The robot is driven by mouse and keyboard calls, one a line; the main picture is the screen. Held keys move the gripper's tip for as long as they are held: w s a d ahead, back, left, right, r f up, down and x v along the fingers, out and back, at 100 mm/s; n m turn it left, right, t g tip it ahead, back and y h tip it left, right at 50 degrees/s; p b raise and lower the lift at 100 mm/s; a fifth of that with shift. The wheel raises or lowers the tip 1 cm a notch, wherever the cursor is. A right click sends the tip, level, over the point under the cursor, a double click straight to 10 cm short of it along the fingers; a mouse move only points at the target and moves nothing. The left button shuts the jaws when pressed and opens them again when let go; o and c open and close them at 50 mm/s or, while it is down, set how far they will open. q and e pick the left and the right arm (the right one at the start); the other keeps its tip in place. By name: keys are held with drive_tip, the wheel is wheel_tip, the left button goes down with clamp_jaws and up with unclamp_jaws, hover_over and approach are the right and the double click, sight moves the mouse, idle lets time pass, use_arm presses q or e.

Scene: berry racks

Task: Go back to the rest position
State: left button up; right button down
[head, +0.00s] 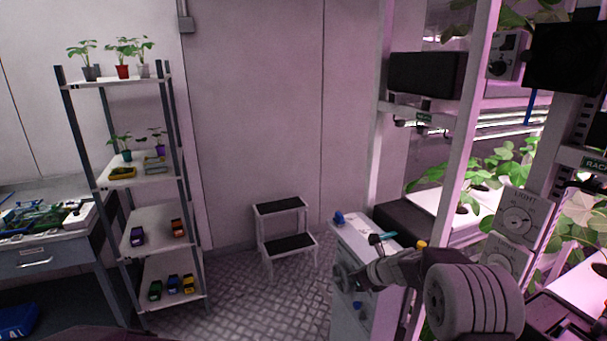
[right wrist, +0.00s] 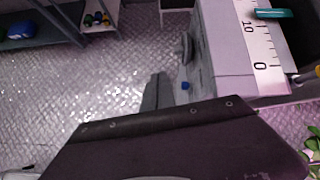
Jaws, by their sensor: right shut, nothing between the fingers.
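My right gripper (head: 370,275) reaches in from the lower right in the head view, in front of the white cabinet (head: 345,250). In the right wrist view the fingers (right wrist: 157,80) are together with nothing between them, over the floor beside the cabinet (right wrist: 218,55). A dark plate-like part of mine fills the bottom of that view. My left gripper is not in view.
A shelf rack (head: 150,213) with potted seedlings and toy cars stands left, by a workbench (head: 40,257). A step stool (head: 282,205) stands by the wall. Plant racks (head: 465,130) with light boxes (head: 517,222) are close right. Floor (head: 240,305) left of the cabinet is clear.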

drive_tip(key=s+a+n+g+h, duration=0.1)
drive_tip(key=s+a+n+g, duration=0.1)
drive_tip(key=s+n, duration=0.75)
drive_tip(key=s+a+n+g, duration=0.2)
drive_tip(key=s+n, duration=0.4)
drive_tip(key=s, duration=0.7)
drive_tip(key=s+d+f+n+g+h, duration=0.1)
drive_tip(key=s+d+f+n, duration=0.1)
drive_tip(key=s+n, duration=0.3)
drive_tip(key=s+d+f+n+g+h, duration=0.1)
drive_tip(key=s+d+f+n+g, duration=0.1)
drive_tip(key=s+n, duration=0.3)
drive_tip(key=shift+s+d+f+n, duration=0.2)
drive_tip(key=shift+f+n, duration=0.65)
drive_tip(key=shift+n, duration=1.2)
